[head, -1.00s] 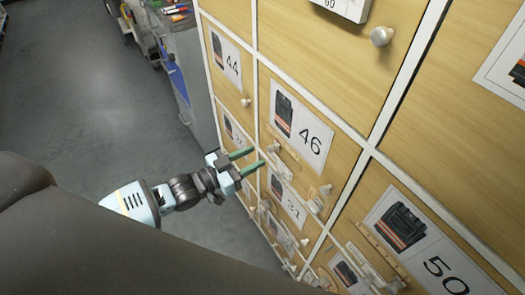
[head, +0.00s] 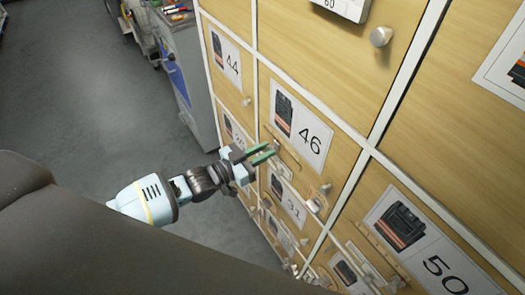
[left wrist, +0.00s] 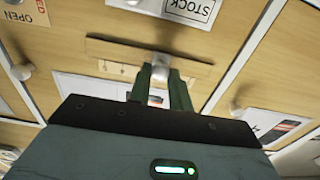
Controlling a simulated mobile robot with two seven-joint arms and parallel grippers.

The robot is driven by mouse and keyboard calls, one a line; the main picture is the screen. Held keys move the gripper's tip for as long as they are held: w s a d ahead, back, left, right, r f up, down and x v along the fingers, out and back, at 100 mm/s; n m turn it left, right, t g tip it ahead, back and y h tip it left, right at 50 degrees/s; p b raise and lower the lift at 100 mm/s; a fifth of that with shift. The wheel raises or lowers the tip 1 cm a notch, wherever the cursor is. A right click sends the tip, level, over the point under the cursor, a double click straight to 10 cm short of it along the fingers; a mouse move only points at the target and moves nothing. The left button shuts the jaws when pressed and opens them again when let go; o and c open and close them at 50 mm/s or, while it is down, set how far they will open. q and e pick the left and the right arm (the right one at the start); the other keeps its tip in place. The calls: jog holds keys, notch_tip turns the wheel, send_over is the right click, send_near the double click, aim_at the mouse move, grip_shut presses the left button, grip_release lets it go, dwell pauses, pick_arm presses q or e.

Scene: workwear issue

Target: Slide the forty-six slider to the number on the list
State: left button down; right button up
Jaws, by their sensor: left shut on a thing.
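The forty-six door (head: 340,165) carries a white card (head: 300,130) with a dark garment picture and the number 46. Below the card a wooden slider strip (head: 290,158) with a small knob runs along the door. My left gripper (head: 268,153) has its green fingers closed together at the strip's left part. In the left wrist view the gripper (left wrist: 162,88) is shut on the grey slider knob (left wrist: 160,66), in front of the wooden strip (left wrist: 110,52). Small marks show on the strip's pale scale (left wrist: 115,69), too small to read surely. My right gripper is out of view.
Neighbouring doors carry cards 44 (head: 226,58), 31 (head: 288,200) and 50 (head: 420,240), with sliders and round knobs (head: 381,37) standing out. A grey cabinet (head: 185,60) stands beyond on the left. The grey floor (head: 80,90) is open.

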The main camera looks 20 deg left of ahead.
pick_arm(q)
jog(key=shift+w+a+f+b, duration=0.15)
jog(key=shift+w+a+b, duration=0.15)
jog(key=shift+a, duration=0.15)
jog(key=shift+w+a+b, duration=0.35)
jog(key=shift+w+a, duration=0.15)
jog(key=shift+a, duration=0.1)
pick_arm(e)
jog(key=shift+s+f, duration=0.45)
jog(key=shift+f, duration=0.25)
pick_arm(q)
jog(key=c, duration=1.3)
grip_release()
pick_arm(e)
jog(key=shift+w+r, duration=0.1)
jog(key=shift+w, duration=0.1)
pick_arm(q)
jog(key=v, duration=0.7)
jog(key=shift+s+a, duration=0.25)
jog(key=shift+s, duration=0.1)
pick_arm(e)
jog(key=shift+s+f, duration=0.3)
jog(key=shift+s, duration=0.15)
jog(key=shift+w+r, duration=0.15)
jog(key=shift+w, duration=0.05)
